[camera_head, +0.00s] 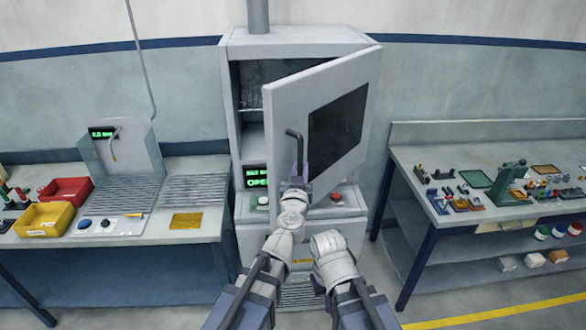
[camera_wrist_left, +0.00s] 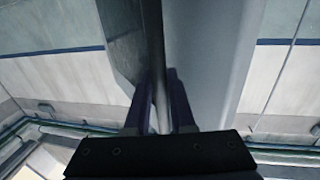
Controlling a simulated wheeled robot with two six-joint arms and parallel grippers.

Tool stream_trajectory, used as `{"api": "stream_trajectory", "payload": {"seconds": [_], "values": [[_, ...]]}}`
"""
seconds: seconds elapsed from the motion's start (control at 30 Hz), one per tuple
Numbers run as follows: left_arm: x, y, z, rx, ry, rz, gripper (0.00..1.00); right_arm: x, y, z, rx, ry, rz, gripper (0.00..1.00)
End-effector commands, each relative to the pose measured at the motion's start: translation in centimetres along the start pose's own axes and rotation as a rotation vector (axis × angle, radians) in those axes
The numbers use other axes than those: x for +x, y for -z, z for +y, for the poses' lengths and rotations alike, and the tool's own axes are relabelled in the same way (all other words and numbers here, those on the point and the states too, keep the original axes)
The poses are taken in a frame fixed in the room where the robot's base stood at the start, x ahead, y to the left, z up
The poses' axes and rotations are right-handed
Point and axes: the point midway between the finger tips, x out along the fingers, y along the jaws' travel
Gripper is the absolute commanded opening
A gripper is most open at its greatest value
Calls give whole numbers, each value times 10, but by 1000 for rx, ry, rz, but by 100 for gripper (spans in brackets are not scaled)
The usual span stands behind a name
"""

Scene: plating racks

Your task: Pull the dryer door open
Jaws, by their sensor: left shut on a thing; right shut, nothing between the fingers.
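The dryer (camera_head: 300,42) is a grey cabinet in the middle of the head view. Its door (camera_head: 285,105), with a dark window, is hinged on the right and stands partly open, showing the dark inside. A dark bar handle (camera_head: 299,150) is on the door's left side. My left gripper (camera_head: 297,180) is shut on the handle. In the left wrist view the handle (camera_wrist_left: 155,60) runs between the two fingers (camera_wrist_left: 160,110), beside the grey door panel (camera_wrist_left: 205,60). My right gripper (camera_head: 326,240) is shut and empty, lower, in front of the cabinet; its fingertips are hard to make out.
A green display reads OPEN (camera_head: 256,177) below the opening. A left bench (camera_head: 150,232) holds a yellow bin (camera_head: 44,220) and a red bin (camera_head: 67,190). A right bench (camera_head: 430,160) holds small tools and parts. Floor is free between dryer and right bench.

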Motion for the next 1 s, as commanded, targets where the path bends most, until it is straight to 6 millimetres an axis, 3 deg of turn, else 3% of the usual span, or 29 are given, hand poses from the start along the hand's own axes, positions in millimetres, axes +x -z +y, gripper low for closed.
{"api": "stream_trajectory", "payload": {"seconds": [0.37, 0.4, 0.5, 1.0], "values": [[0, 0, 1, -1, -1, 0, 0, 0, 0, 0, 0, 0, 0, 0], [0, 0, 1, -1, -1, 0, 26, 0, 0, 0, 0, 0, 0, 0], [0, 0, 1, -1, -1, 0, 34, 0, 0, 0, 0, 0, 0, 0], [0, 12, 0, 0, 0, 0, 34, -12, -1, 1, -1, 0, 0, 0]]}}
